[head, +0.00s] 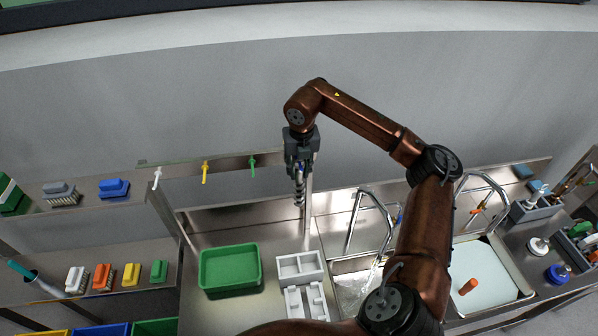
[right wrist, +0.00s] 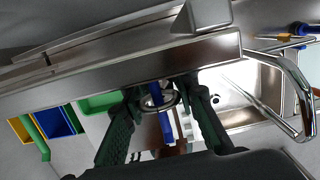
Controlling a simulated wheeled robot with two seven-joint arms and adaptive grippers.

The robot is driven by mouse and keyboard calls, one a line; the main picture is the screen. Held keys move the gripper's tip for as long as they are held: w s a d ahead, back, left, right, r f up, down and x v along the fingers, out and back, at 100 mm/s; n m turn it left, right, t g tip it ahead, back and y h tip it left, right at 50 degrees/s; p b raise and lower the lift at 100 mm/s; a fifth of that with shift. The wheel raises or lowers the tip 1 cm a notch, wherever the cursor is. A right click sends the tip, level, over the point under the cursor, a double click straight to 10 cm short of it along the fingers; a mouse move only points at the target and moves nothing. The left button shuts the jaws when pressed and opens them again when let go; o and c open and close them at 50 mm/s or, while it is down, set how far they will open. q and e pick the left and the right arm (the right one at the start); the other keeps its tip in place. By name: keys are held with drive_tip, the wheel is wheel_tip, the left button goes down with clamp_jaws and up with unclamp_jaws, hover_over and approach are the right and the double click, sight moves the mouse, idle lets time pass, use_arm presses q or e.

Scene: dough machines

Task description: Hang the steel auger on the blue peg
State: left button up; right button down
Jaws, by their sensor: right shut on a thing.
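My right gripper (head: 299,166) is in front of the wall rail, shut on the steel auger (head: 299,190), which hangs point down below the fingers. In the right wrist view, the fingers of my right gripper (right wrist: 163,115) stand either side of the auger's steel ring (right wrist: 174,101). The blue peg (right wrist: 166,127) shows between the fingers and across the ring's outline. I cannot tell whether it passes through the ring or only lines up with it. In the head view the gripper hides most of the peg. My left gripper is not in view.
White (head: 157,177), yellow (head: 205,171) and green (head: 252,166) pegs line the rail to the left. Below are a green tray (head: 231,270), a grey divided holder (head: 301,268) and a sink with a tall faucet (head: 367,208). Brushes sit on the left shelves.

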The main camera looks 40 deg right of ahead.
sight(299, 162)
idle(0.4)
drive_tip(key=c, duration=1.5)
unclamp_jaws()
drive_tip(key=shift+o, duration=0.2)
drive_tip(key=shift+r, duration=0.3)
drive_tip(key=shift+s+a+r+p, duration=0.1)
drive_tip(key=shift+s+r+p, duration=0.05)
drive_tip(key=shift+r+p, duration=0.65)
drive_tip(key=shift+s+r+p, duration=0.15)
drive_tip(key=shift+r+p, duration=0.3)
drive_tip(key=shift+r, duration=0.55)
drive_tip(key=shift+r, duration=0.15)
drive_tip(key=shift+r, duration=0.25)
wheel_tip(299, 162, up, 11)
drive_tip(key=s, duration=0.1)
drive_tip(key=shift+s+a+r, duration=0.2)
drive_tip(key=shift+s+a, duration=0.05)
drive_tip(key=shift+a, duration=0.15)
